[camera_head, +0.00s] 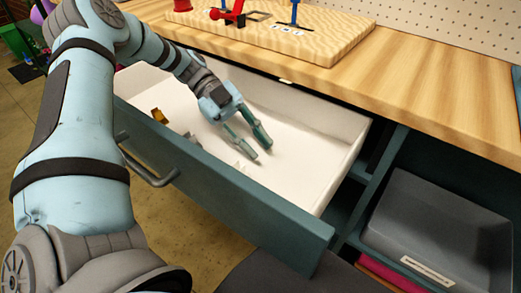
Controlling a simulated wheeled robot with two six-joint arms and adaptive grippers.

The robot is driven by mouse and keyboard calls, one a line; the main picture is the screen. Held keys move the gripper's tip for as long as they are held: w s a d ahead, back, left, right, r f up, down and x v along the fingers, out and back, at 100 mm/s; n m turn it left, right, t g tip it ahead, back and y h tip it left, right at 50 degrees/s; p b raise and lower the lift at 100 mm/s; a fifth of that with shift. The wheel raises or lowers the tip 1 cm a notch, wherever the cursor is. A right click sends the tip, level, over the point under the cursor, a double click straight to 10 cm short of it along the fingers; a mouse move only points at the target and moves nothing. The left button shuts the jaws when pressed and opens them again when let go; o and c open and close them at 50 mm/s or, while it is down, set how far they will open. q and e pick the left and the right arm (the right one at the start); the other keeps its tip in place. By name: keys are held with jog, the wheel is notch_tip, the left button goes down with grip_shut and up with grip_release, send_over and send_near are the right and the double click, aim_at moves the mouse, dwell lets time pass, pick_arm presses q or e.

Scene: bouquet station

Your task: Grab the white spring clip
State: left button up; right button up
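My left gripper (260,150) reaches down into the open drawer (318,120). Its two fingers are apart with a gap between them, and I see nothing held in the gap. A small pale piece (241,166) lies on the drawer floor close to the front wall, just below and left of the fingertips. It may be the white spring clip, but it is too small and too close in colour to the white floor to be sure. My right gripper is not in view.
A small amber object (159,116) and a small greyish object (190,137) lie farther left in the drawer. The drawer front (250,205) has a handle (148,175). A wooden worktop (430,90) overhangs the back. A grey bin (440,225) stands at right.

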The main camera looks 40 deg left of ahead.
pick_arm(q)
grip_shut()
jog(key=o, duration=0.9)
grip_release()
jog(key=shift+a, duration=0.1)
